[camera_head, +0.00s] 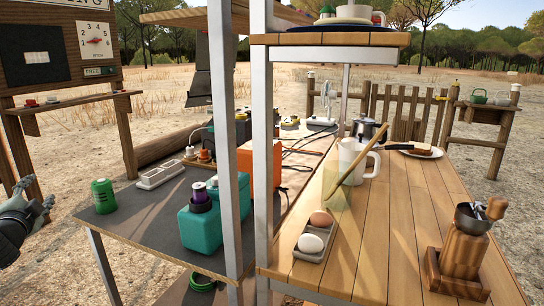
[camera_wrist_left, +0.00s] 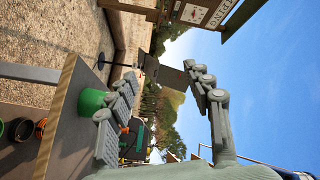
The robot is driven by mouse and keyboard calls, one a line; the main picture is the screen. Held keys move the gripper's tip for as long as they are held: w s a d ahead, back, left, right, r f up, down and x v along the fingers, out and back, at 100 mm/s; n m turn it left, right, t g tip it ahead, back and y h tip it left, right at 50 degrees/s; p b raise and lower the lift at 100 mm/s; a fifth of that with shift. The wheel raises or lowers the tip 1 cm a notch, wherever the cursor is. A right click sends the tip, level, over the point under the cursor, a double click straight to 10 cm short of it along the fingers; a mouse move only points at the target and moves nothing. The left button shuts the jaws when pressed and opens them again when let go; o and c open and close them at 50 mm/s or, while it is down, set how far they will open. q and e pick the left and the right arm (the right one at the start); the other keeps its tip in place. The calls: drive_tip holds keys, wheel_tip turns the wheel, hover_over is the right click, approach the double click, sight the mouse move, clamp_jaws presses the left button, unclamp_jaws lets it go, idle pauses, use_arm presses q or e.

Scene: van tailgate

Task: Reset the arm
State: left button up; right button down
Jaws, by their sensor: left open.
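My left gripper (camera_head: 34,196) is at the left edge of the head view, beside the dark table and left of the green can (camera_head: 103,196). It is open and nothing shows between its fingers. In the left wrist view the open fingers (camera_wrist_left: 160,74) stand well apart, and the green can (camera_wrist_left: 91,102) shows partly hidden behind one finger. The rest of my left arm is mostly outside the head view. My right gripper is in neither view.
The dark table (camera_head: 135,222) holds a teal bottle (camera_head: 200,228) and a white power strip (camera_head: 160,174). Metal posts (camera_head: 264,120) rise in the middle. The wooden counter (camera_head: 395,225) holds an egg tray, mug and grinder (camera_head: 462,250). A board (camera_head: 60,50) stands at the left.

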use_arm(q)
drive_tip(key=s+a+f+n+g+y, duration=0.1)
drive_tip(key=s+a+f+n+g, duration=0.1)
drive_tip(key=s+f+n+g, duration=0.3)
drive_tip(key=s+a+f+n+g, duration=0.1)
drive_tip(key=s+a+f+g, duration=0.15)
drive_tip(key=f, duration=0.45)
drive_tip(key=s+d+f+g+h, duration=0.1)
drive_tip(key=s+d+f+h, duration=0.1)
drive_tip(key=s+d+f, duration=0.4)
drive_tip(key=s+d+f+g+h, duration=0.1)
drive_tip(key=s+d+f, duration=0.5)
drive_tip(key=d+f, duration=0.6)
drive_tip(key=s+d+f+g+h, duration=0.2)
drive_tip(key=s+d+f, duration=0.4)
drive_tip(key=f, duration=0.9)
drive_tip(key=shift+d+f+m+h, duration=0.15)
drive_tip(key=shift+d+f, duration=0.05)
drive_tip(key=shift+d, duration=0.5)
drive_tip(key=shift+d+f+m+h, duration=0.15)
drive_tip(key=shift+d, duration=0.55)
drive_tip(key=s+d+f+g+h, duration=0.2)
drive_tip(key=s+d+f, duration=0.5)
drive_tip(key=s+d, duration=0.5)
drive_tip(key=shift+s+d+n, duration=0.4)
drive_tip(key=shift+d, duration=0.4)
drive_tip(key=shift+f, duration=0.1)
drive_tip(key=shift+w, duration=0.1)
